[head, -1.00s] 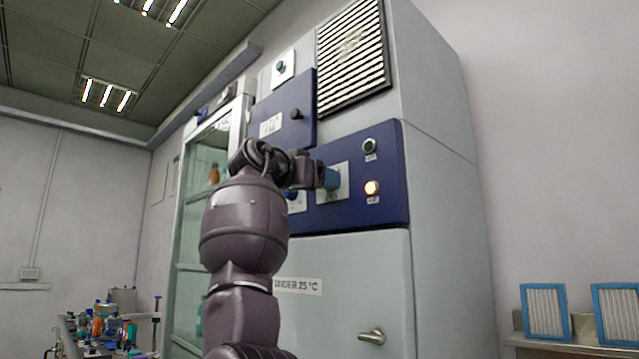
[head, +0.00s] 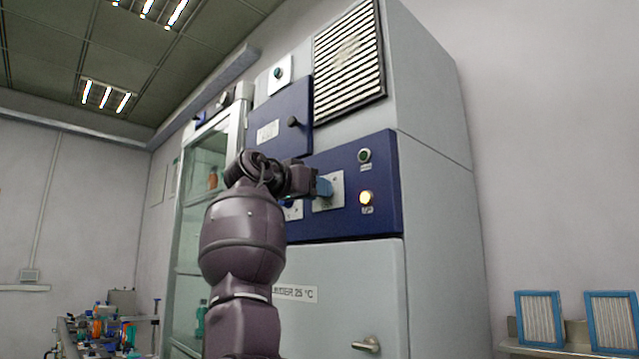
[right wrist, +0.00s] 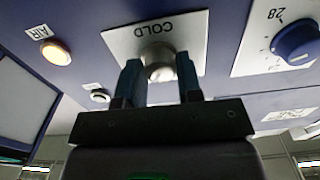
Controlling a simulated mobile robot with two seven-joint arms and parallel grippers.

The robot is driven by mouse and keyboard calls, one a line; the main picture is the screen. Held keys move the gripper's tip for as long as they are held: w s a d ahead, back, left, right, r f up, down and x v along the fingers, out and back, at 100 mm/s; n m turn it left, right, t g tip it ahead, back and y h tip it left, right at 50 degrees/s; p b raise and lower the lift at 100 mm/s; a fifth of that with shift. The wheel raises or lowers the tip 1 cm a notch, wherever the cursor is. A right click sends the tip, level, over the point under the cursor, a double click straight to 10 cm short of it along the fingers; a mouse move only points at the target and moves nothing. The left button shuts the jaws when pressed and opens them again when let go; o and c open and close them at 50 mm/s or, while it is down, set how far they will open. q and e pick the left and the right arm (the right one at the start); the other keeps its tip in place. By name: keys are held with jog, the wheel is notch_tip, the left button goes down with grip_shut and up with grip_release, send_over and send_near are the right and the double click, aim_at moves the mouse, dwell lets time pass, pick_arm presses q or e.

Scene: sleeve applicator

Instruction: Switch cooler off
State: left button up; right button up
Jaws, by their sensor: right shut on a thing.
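The cabinet's blue control panel (head: 382,225) carries a pale switch plate (head: 337,181). In the right wrist view the plate (right wrist: 118,40) reads COLD and bears a round metallic knob (right wrist: 158,72). My right gripper (head: 325,189) is at this plate in the head view. In the right wrist view its two dark fingers (right wrist: 160,62) stand on either side of the knob, shut on it. The fingers hide part of the knob, and I cannot tell its setting. My left gripper is not in view.
A lit amber lamp (head: 366,198) and a dark green round fitting (head: 364,156) sit right of the plate. A blue dial (right wrist: 297,42) is beside it. Below are a door with a handle (head: 367,344) and, to the left, a glass-fronted cabinet (head: 205,240). Blue-framed filters (head: 540,318) stand at right.

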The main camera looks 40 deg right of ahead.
jog(key=shift+f+n+p, duration=0.1)
jog(key=shift+n+p, duration=8.4)
jog(key=shift+p, duration=1.95)
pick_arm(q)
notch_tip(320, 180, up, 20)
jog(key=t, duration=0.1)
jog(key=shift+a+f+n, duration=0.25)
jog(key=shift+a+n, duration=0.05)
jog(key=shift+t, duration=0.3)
pick_arm(e)
jog(key=o, duration=0.9)
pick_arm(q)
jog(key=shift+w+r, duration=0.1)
pick_arm(e)
jog(key=shift+o, duration=0.2)
